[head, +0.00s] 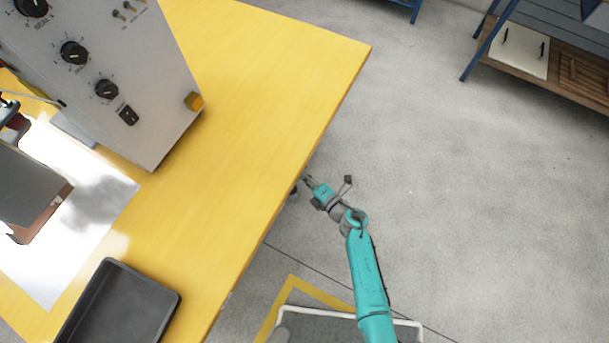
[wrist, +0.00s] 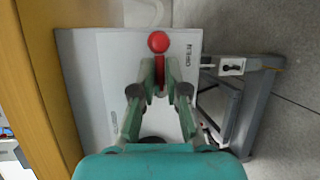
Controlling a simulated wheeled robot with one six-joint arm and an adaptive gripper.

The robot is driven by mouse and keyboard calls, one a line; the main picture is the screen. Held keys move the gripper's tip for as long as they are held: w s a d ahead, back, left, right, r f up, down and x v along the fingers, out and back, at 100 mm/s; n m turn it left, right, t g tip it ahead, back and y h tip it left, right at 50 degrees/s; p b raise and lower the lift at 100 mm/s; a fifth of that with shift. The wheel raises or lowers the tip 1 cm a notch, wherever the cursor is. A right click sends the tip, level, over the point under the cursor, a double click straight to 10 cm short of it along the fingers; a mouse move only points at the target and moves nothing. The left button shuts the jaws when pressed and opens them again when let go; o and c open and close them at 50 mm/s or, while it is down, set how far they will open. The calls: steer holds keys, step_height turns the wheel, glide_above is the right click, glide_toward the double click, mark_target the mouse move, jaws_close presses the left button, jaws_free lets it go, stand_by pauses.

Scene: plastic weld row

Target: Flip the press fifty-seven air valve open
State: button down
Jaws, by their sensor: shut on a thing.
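In the wrist view a red valve lever (wrist: 160,75) with a round red knob (wrist: 158,42) stands in front of a white panel (wrist: 110,70). The panel has the word OPEN (wrist: 188,60) printed at the right of the lever. My gripper (wrist: 160,82) is shut on the red lever, just below the knob. In the head view my gripper (head: 309,182) is at the right edge of the yellow table, and the lever cannot be made out there. The valve body is mostly hidden behind my fingers.
The yellow table (head: 260,80) carries a grey control box (head: 150,110) with knobs and a black tray (head: 120,310). A grey metal frame (wrist: 245,105) stands right of the panel in the wrist view. Open floor (head: 430,150) lies right of the table.

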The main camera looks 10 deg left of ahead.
steer(key=shift+f+m, duration=0.1)
steer(key=shift+m, duration=0.2)
steer(key=c, duration=1.2)
jaws_free()
steer(key=v, duration=1.2)
steer(key=shift+w+d, duration=0.1)
steer(key=shift+w, duration=0.05)
